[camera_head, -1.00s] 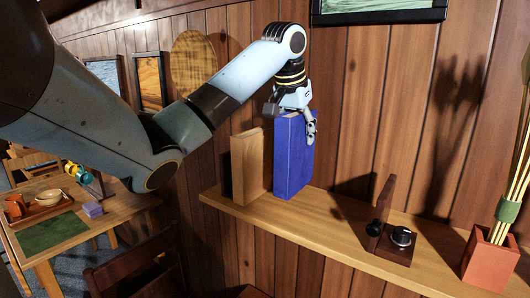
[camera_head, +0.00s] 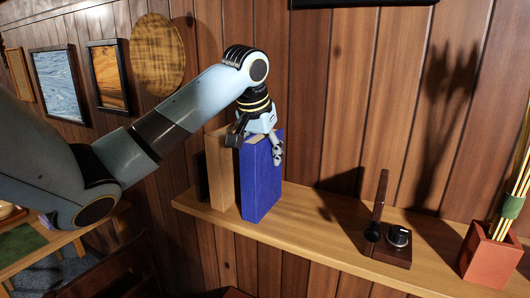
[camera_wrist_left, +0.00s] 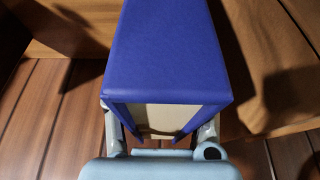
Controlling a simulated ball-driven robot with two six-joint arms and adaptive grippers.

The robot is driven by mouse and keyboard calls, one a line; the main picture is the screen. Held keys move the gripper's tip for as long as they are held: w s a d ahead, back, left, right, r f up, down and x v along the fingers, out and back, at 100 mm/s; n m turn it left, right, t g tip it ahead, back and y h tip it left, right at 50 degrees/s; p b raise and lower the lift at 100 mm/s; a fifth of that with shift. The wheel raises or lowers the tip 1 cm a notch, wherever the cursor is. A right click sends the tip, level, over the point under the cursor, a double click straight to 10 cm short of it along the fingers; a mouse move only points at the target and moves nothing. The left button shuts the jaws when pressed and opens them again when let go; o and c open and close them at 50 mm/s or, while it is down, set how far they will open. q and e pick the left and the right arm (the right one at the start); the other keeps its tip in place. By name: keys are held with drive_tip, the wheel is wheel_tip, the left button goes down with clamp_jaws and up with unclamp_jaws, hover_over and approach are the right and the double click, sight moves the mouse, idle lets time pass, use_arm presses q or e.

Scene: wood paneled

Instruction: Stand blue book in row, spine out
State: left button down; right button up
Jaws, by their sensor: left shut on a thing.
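The blue book (camera_head: 263,182) is upright at the shelf, its broad cover turned to the right in the head view. My left gripper (camera_head: 260,146) is shut on its top end from above. In the left wrist view the blue book (camera_wrist_left: 168,50) lies between the fingers (camera_wrist_left: 160,130). Its cream page edges show near the gripper, with a smooth blue face beyond. The tan book (camera_head: 218,172) stands upright just left of it, partly covered by it. Whether the two touch, and whether the blue book's foot rests on the shelf, I cannot tell. My right gripper is out of view.
The wooden shelf (camera_head: 310,229) runs along the paneled wall. A dark wooden stand with a knob (camera_head: 392,252) and a terracotta pot of sticks (camera_head: 487,258) stand farther right. Shelf between the blue book and the stand is clear. A table corner (camera_head: 30,245) shows lower left.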

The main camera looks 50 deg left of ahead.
use_arm(q)
drive_tip(key=c, duration=1.1)
unclamp_jaws()
drive_tip(key=shift+w+f, duration=0.1)
drive_tip(key=shift+o, duration=1.4)
drive_tip(key=shift+a, duration=0.15)
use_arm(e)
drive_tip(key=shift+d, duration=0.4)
